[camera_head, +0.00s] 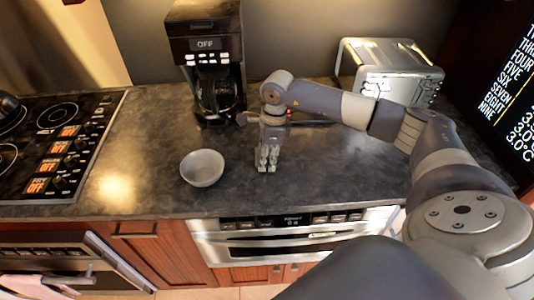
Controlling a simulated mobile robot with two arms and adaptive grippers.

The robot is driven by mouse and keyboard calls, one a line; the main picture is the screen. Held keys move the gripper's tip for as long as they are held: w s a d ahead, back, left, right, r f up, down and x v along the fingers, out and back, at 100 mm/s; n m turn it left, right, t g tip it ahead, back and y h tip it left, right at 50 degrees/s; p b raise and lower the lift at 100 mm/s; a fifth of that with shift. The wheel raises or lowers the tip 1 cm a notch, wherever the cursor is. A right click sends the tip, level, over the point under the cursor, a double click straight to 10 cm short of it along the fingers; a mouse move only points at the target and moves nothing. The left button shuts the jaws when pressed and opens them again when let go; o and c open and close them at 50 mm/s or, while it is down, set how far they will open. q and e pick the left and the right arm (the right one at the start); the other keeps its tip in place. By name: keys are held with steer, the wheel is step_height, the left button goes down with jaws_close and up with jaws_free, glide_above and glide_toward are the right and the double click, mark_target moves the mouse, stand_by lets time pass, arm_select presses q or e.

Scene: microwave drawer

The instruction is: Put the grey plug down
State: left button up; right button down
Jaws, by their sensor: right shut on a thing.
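My right gripper (267,165) points down over the dark countertop (330,170), right of the grey bowl and in front of the coffee maker. Its fingers are shut on the grey plug. The plug is too small and too close in colour to the fingers to make out clearly. I cannot tell whether the fingertips or the plug touch the countertop. My left gripper is out of view.
The grey bowl (202,168) stands just left of the gripper. A coffee maker (208,60) and a silver toaster (386,72) stand at the back. The stove (98,125) is at left. Free counter lies right of the gripper and left of the bowl.

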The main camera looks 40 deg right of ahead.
steer(key=shift+f, duration=0.15)
steer(key=c, duration=1.2)
jaws_free()
steer(key=shift+o, duration=0.2)
steer(key=shift+r, duration=0.65)
step_height(320, 180, up, 11)
steer(key=d+b, duration=0.1)
steer(key=b, duration=0.1)
steer(key=shift+s+b, duration=0.35)
steer(key=shift+s, duration=0.05)
steer(key=shift+f, duration=0.1)
